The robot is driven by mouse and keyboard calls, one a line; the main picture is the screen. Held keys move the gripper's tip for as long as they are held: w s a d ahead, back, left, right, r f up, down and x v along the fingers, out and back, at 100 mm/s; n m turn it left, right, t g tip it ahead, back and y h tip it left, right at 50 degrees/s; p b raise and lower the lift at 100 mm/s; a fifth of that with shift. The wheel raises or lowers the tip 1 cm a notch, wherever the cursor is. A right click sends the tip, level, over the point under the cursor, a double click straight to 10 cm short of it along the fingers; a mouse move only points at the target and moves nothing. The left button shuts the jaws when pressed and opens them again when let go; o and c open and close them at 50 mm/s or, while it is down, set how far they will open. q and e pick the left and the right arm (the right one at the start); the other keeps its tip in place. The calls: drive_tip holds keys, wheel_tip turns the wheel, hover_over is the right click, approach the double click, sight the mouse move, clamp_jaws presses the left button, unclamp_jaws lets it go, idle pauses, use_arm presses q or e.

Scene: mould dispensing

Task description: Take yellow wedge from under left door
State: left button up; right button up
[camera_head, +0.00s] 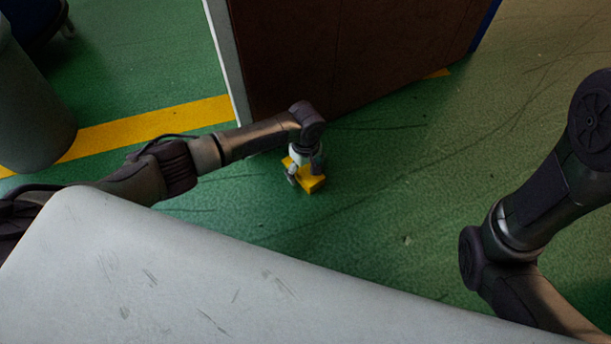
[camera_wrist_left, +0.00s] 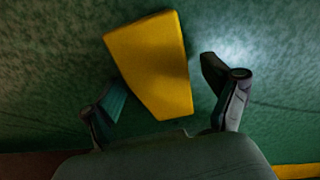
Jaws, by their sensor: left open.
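The yellow wedge (camera_head: 311,183) lies on the green floor just in front of the brown door (camera_head: 340,50). In the left wrist view the wedge (camera_wrist_left: 150,60) reaches into the space between the fingers. My left gripper (camera_head: 305,176) points down over the wedge, which it partly hides in the head view. In the left wrist view the left gripper (camera_wrist_left: 170,105) is open, with one finger on each side of the wedge and gaps visible. My right arm shows at the right of the head view, but its gripper is out of view.
A grey-white surface (camera_head: 180,270) fills the lower left foreground. A yellow floor stripe (camera_head: 150,125) runs towards the door's pale edge (camera_head: 228,60). A grey bin-like object (camera_head: 35,115) stands at the far left. The floor right of the wedge is clear.

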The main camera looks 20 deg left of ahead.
use_arm(q)
drive_tip(key=shift+r, duration=0.1)
drive_tip(key=c, duration=1.4)
drive_tip(key=shift+c, duration=0.2)
